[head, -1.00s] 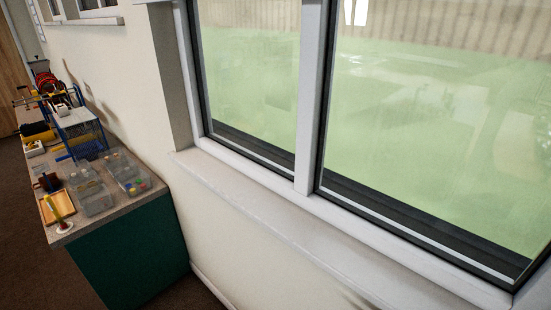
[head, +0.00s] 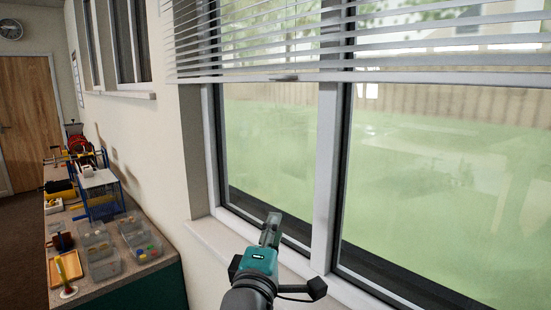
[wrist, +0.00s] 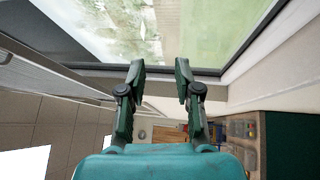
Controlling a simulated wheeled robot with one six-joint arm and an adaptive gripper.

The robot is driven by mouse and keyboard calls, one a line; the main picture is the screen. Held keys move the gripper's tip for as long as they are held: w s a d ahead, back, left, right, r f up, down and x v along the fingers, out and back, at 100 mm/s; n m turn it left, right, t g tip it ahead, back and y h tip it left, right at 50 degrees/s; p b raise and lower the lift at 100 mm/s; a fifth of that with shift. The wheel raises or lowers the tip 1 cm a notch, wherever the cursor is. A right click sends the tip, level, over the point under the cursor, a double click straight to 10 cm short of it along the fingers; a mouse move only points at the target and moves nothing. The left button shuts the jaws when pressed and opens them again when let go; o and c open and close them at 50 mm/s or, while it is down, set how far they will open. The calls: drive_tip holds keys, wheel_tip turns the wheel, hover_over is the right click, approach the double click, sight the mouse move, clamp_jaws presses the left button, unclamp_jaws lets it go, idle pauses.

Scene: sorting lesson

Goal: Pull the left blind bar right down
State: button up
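The left blind's bottom bar (head: 245,78) is a pale rail under grey slats, across the upper part of the window in the head view. A small grey handle (head: 285,77) sits on it. The slats run on to the right, and I cannot tell clearly where one blind ends. My gripper (head: 272,222) is well below the bar, in front of the lower left pane, apart from it. In the wrist view my gripper (wrist: 158,68) has its two fingers spread with nothing between them. A pale slanting band at the left of that view may be the blind.
A white sill (head: 225,240) runs under the window, and a white post (head: 328,160) divides the panes. A side bench (head: 135,277) with trays and teaching items stands at the left. The space between my gripper and the bar looks clear.

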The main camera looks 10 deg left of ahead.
drive_tip(key=s+a+r+m+h, duration=0.1)
drive_tip(key=s+a+r+h, duration=0.15)
drive_tip(key=r, duration=1.35)
drive_tip(key=g+h, duration=0.1)
approach(275, 78)
drive_tip(key=shift+m, duration=0.4)
drive_tip(key=x, duration=1)
drive_tip(key=shift+w, duration=0.25)
clamp_jaws()
